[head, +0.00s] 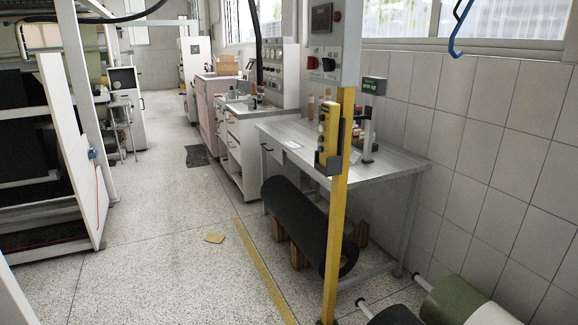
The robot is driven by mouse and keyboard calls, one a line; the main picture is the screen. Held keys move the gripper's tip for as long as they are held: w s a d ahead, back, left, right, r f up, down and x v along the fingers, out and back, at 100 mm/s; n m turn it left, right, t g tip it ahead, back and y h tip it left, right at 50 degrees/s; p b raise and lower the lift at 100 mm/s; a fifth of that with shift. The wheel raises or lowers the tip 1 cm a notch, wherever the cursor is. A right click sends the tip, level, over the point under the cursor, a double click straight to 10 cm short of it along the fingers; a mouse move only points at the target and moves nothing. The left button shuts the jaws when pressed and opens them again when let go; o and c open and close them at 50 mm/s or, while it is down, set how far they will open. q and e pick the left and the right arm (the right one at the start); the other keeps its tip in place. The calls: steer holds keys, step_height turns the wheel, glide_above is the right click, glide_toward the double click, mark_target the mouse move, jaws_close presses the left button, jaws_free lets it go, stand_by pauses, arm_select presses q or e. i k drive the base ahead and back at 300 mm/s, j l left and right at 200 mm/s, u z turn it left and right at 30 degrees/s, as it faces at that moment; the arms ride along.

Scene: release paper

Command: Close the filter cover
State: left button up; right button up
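I cannot make out a filter cover in the head view. Neither of my grippers is in view. A yellow post (340,215) stands in the right middle and carries a yellow control box (327,143) with buttons. Above it is a grey panel (322,62) with a red and a black knob and a small dark display. A white machine frame (70,130) with dark panels stands at the left.
A grey table (395,160) stands along the tiled right wall, with a black roll (305,225) on wooden blocks beneath it. Green and white rolls (455,298) lie at the bottom right. The centre aisle is mostly clear.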

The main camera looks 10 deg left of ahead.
mark_target(241, 85)
steer(key=i+j+u, duration=0.4)
steer(key=i, duration=0.5)
steer(key=i+u, duration=0.35)
steer(key=i, duration=3.25)
steer(key=i+z, duration=0.15)
steer(key=i, duration=0.35)
steer(key=i+j+z, duration=0.15)
steer(key=i, duration=0.3)
steer(key=i+j+z, duration=0.15)
steer(key=i, duration=0.35)
steer(key=i+j+z, duration=0.1)
steer(key=i+j, duration=0.2)
steer(key=i, duration=0.15)
steer(key=i+j+z, duration=0.4)
steer(key=j, duration=0.4)
steer(key=i, duration=0.1)
